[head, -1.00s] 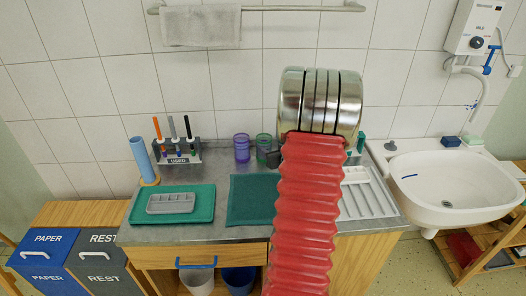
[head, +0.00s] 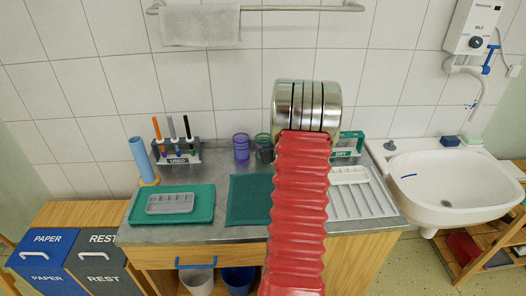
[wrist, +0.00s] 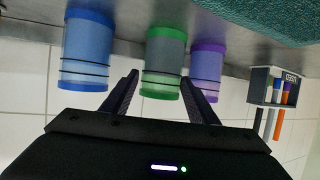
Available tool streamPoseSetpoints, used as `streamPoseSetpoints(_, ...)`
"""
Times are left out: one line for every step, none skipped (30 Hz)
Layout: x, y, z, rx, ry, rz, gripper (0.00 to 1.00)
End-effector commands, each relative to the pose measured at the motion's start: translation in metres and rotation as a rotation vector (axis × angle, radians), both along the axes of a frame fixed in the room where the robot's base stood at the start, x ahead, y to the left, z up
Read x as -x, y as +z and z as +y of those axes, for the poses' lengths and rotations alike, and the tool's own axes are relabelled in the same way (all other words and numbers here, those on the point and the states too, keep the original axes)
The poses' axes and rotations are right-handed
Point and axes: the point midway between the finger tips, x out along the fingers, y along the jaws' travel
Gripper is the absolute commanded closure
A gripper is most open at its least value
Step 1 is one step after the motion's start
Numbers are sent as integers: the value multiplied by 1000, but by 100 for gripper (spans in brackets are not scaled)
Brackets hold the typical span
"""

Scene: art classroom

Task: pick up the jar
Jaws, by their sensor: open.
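Three jars stand in a row on the steel counter. In the wrist view, which is upside down, they are a blue jar (wrist: 88,50), a green jar (wrist: 163,62) and a purple jar (wrist: 206,70). The head view shows the purple jar (head: 241,147) and the green jar (head: 264,148); my arm hides the blue one there. My gripper (wrist: 160,80) is open and empty, its fingers pointing toward the green jar, one fingertip near each side of it. I cannot tell whether they touch it. My arm hides most of the gripper in the head view.
A USED marker rack (head: 176,152) and a blue roll (head: 143,158) stand left on the counter, behind a green tray (head: 204,213). A teal mat (head: 247,207) lies in front of the jars. A DRY rack (head: 343,153), white drainer (head: 366,199) and sink (head: 452,196) are right.

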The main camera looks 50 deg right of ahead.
Motion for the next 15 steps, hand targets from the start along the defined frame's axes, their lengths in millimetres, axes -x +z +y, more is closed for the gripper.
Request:
streamPoseSetpoints(-6,-3,-3,0,1,0,46)
streamPoseSetpoints(-8,-4,-4,-1,1,1,46)
streamPoseSetpoints(-11,-5,-6,-1,1,1,46)
streamPoseSetpoints(-12,-6,-7,0,1,0,46)
streamPoseSetpoints(-14,-6,-8,0,1,0,46)
streamPoseSetpoints(-15,-7,-8,-1,1,1,46)
streamPoseSetpoints(-15,-7,-8,-1,0,1,46)
streamPoseSetpoints(-15,-7,-9,-1,0,1,46)
streamPoseSetpoints(-15,-7,-9,-1,0,1,46)
streamPoseSetpoints(-15,-7,-9,-1,0,1,46)
streamPoseSetpoints(-15,-7,-9,-1,0,1,46)
streamPoseSetpoints(-15,-7,-9,0,0,0,46)
streamPoseSetpoints(-15,-7,-9,0,0,0,46)
streamPoseSetpoints(-15,-7,-9,0,0,0,46)
streamPoseSetpoints(-15,-7,-9,0,0,0,46)
